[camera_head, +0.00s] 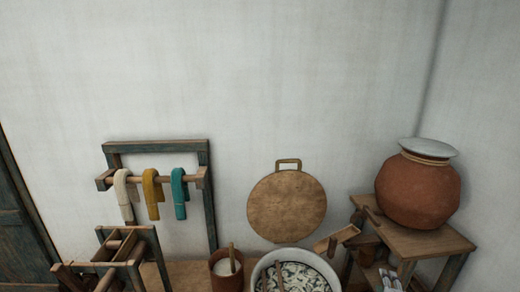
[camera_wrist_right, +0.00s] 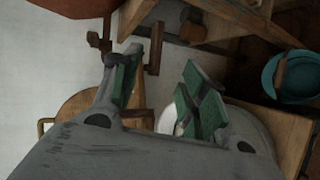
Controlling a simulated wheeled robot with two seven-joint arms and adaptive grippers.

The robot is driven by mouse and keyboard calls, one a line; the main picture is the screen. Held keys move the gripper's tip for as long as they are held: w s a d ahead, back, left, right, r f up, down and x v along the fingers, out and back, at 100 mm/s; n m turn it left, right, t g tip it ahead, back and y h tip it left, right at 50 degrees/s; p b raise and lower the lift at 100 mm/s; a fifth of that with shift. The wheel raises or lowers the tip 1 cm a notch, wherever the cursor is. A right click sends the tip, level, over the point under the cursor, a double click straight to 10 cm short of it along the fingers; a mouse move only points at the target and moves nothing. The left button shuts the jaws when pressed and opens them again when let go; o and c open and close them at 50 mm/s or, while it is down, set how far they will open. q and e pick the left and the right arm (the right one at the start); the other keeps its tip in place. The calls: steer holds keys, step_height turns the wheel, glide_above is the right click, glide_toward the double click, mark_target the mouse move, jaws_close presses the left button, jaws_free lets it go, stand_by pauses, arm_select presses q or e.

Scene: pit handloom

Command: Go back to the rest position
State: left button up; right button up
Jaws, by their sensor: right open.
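My right gripper (camera_wrist_right: 165,78) shows in the right wrist view. Its two grey fingers with green pads stand apart, and I see nothing held between them. A wooden stand (camera_wrist_right: 225,22) is beyond the fingers at the top of that view, and a wooden handle-like piece (camera_wrist_right: 155,48) shows just past the left finger; I cannot tell whether they touch. Neither gripper shows in the head view. My left gripper is in neither view.
In the head view, a clay pot (camera_head: 420,190) with a pale lid stands on a wooden stand (camera_head: 425,243) at the right. A round board (camera_head: 287,205) leans on the wall. A yarn rack (camera_head: 155,146) is at the left. A bowl (camera_head: 325,262) is below.

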steer(key=s+a+f+m+g+y, duration=0.3)
steer(key=s+a+m+g, duration=0.25)
steer(key=s+a, duration=0.45)
steer(key=s+a+f+m+g+y, duration=0.35)
steer(key=s+a+m, duration=0.35)
steer(key=s, duration=0.4)
steer(key=s+f+n+g, duration=0.1)
steer(key=s+f+g, duration=0.15)
steer(key=f, duration=3.05)
steer(key=s+d+f+h, duration=0.1)
steer(key=s+d+f, duration=0.2)
steer(key=s+f, duration=1.6)
steer(key=s, duration=0.3)
steer(key=shift+s, duration=0.15)
steer(key=shift+d+n, duration=0.1)
steer(key=shift+n, duration=0.15)
